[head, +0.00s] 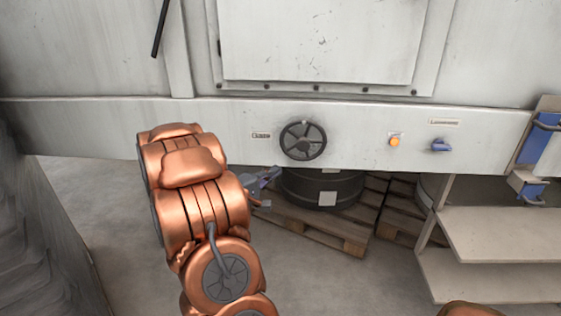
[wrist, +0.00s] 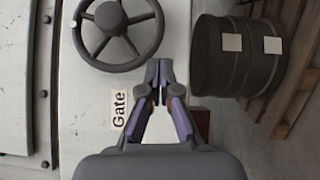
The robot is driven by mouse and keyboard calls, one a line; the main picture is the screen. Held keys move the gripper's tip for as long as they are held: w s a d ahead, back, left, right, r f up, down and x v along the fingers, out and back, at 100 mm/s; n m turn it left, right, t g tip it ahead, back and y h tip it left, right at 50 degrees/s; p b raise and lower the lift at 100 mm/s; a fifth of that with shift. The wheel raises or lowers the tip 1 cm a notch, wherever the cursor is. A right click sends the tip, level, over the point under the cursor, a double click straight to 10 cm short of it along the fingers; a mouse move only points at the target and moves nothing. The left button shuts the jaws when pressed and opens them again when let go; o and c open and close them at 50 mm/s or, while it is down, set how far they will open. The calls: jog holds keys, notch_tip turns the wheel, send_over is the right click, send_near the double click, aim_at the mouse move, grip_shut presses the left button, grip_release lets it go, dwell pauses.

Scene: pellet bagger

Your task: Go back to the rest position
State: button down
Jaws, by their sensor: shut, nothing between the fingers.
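My gripper (wrist: 160,82) is shut and empty in the wrist view, with its two dark fingertips together. The handwheel also shows in the head view (head: 303,141) on the front panel. In the head view my gripper (head: 268,177) is partly hidden behind my copper arm, below and left of the handwheel.
A black drum (head: 322,188) stands on a wooden pallet (head: 330,231) under the machine panel (head: 360,138). Shelves (head: 500,231) stand at the right. The floor in front is clear.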

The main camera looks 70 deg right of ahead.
jog(key=shift+v, duration=0.8)
jog(key=shift+w, duration=0.1)
